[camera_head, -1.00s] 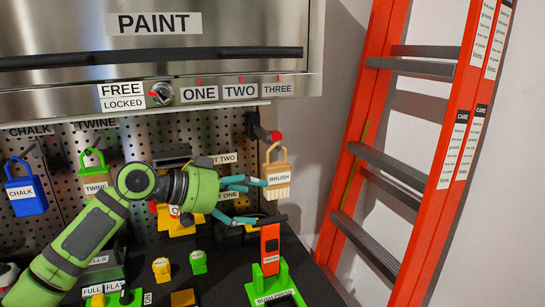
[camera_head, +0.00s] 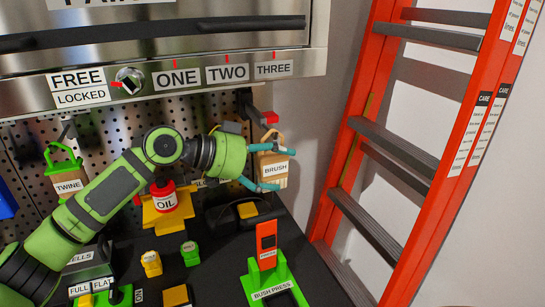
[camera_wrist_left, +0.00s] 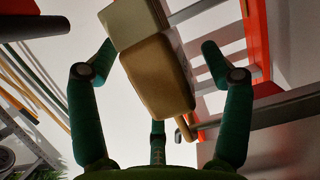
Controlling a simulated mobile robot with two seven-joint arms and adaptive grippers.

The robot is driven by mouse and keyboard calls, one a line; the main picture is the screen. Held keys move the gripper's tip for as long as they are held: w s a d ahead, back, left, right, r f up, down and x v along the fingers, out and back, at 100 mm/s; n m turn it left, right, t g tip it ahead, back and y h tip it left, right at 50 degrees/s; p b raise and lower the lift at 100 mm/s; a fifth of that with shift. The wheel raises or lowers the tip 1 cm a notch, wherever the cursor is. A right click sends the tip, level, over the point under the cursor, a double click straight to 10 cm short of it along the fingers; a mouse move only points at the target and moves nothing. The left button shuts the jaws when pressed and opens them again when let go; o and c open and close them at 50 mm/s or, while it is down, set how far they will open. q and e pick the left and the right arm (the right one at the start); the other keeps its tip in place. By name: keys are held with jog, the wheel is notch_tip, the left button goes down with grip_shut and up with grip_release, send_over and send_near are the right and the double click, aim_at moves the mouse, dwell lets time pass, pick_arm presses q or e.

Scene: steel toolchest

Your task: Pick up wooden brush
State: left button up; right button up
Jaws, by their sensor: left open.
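The wooden brush (camera_head: 275,172), tan with a loop handle and a "BRUSH" label, hangs upright by the right end of the pegboard. My left gripper (camera_head: 268,167) is open at the brush, one finger near its top and one near its lower part. In the left wrist view the brush (camera_wrist_left: 160,75) lies between the spread fingers of the left gripper (camera_wrist_left: 158,50), with pale bristles at the top; gaps show on both sides. Whether any finger touches it is unclear. The right gripper is not in view.
A red-tipped hook (camera_head: 270,117) projects above the brush. The steel cabinet (camera_head: 215,54) is overhead. An orange ladder (camera_head: 347,130) leans at right. Twine (camera_head: 68,184) hangs at left.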

pick_arm(q)
jog(key=shift+d+f, duration=0.1)
jog(key=shift+d, duration=0.05)
jog(key=c, duration=1.3)
jog(key=shift+r, duration=0.2)
